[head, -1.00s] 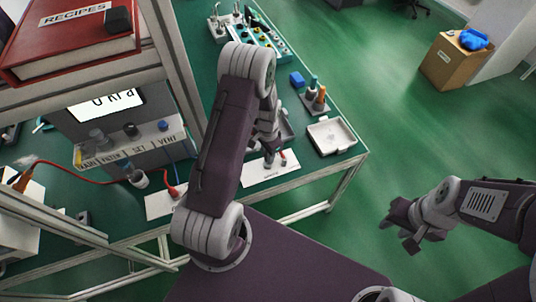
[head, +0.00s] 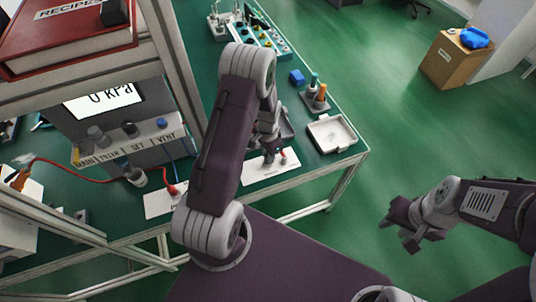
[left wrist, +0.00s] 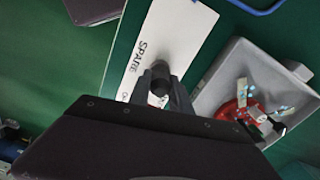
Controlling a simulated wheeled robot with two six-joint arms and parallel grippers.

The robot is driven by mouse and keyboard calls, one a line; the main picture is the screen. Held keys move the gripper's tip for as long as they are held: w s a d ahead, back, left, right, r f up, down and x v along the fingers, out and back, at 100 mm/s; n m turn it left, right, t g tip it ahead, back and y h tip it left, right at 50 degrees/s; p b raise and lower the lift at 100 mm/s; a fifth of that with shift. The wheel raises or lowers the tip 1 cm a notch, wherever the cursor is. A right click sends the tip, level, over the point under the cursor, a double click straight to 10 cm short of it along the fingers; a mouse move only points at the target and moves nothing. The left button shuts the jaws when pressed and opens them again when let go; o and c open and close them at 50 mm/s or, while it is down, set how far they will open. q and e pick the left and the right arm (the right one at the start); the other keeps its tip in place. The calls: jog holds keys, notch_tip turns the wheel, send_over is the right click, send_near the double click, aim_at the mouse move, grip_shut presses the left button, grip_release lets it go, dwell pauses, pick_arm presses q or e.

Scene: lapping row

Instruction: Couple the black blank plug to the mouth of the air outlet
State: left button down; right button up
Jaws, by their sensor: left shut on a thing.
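In the head view my left gripper (head: 268,156) reaches down over a white card on the green bench, mostly hidden by my own arm. In the left wrist view the left gripper (left wrist: 162,98) is shut on a short black cylindrical piece, the black blank plug (left wrist: 158,76), in front of a white card (left wrist: 182,32) lettered "SPARE". Whether the plug still touches the card I cannot tell. A grey fitting (head: 137,177) stands on the bench by the display unit; I cannot tell whether it is the air outlet. My right gripper (head: 403,225) hangs over the floor, apart from the bench, its jaws unclear.
The display unit (head: 150,140) has several knobs and reads "0 kPa". A red hose (head: 75,167) runs across the bench to a second card (head: 160,203). A rack post (head: 175,65) stands left of my left arm. A white tray (head: 331,133) sits at the right edge.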

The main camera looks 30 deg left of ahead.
pick_arm(q)
jog(key=shift+f+b, duration=0.35)
jog(key=shift+f, duration=0.25)
jog(key=c, duration=1.1)
grip_release()
notch_tip(320, 180, up, 9)
jog(key=shift+r, duration=0.1)
